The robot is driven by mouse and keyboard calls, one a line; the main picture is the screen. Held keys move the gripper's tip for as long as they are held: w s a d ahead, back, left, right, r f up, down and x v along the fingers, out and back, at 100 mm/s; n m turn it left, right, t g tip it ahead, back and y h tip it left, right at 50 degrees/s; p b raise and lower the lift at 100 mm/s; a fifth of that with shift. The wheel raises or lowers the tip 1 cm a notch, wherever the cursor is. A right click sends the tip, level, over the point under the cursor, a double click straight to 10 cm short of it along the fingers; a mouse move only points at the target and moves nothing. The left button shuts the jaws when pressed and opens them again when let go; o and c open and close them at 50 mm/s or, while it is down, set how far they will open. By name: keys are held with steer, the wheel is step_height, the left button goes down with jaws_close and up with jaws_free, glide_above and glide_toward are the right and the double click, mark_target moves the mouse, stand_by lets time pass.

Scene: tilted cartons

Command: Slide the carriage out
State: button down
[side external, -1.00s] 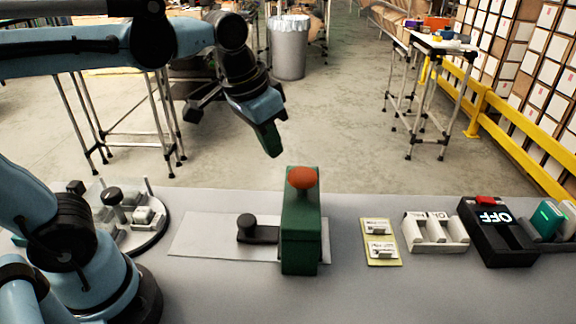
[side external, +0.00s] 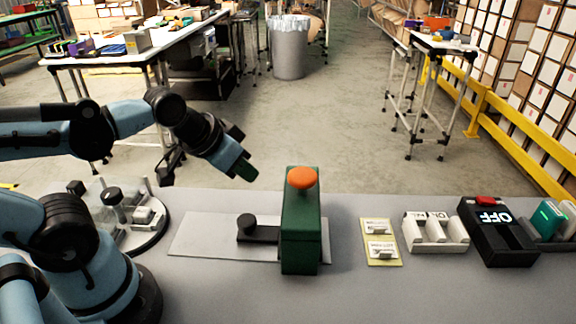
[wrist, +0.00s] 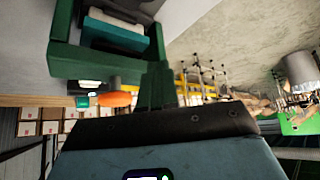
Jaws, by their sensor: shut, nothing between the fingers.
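A black carriage (side external: 262,234) with a round upright knob lies on a pale flat plate (side external: 195,240). Its right end meets the upright green housing (side external: 301,240), which hides whatever lies inside. A bright orange knob or button (side external: 302,178) tops the housing; it also shows in the wrist view (wrist: 117,99). My gripper (side external: 245,171) is shut and empty, in the air above and behind the carriage, left of the housing's top and touching nothing. In the wrist view its green fingers (wrist: 160,86) are together near a green frame (wrist: 105,62) with teal and dark parts inside.
A round base with pale blocks and a black knob (side external: 113,195) stands left of the plate. Right of the housing are a yellow card (side external: 381,257), a pale tray (side external: 408,240) and a black box marked OFF (side external: 482,250). Grey table is clear in front.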

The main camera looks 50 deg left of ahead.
mark_target(248, 218)
stand_by(0.4)
steer(key=c, duration=1.4)
jaws_free()
steer(key=shift+g, duration=0.3)
steer(key=o, duration=0.5)
steer(key=shift+d+r+g, duration=0.1)
steer(key=shift+r+g, duration=0.2)
steer(key=shift+g, duration=0.8)
steer(key=o, duration=0.3)
steer(key=shift+s+r+g, duration=0.1)
steer(key=shift+r+g, duration=0.2)
steer(key=shift+g, duration=0.9)
steer(key=shift+s+f+g, duration=0.1)
steer(key=shift+f+g, duration=0.4)
steer(key=shift+f, duration=2.35)
steer(key=shift+s+f+g, duration=0.1)
steer(key=shift+f+g, duration=0.4)
steer(key=shift+f, duration=2.35)
jaws_close()
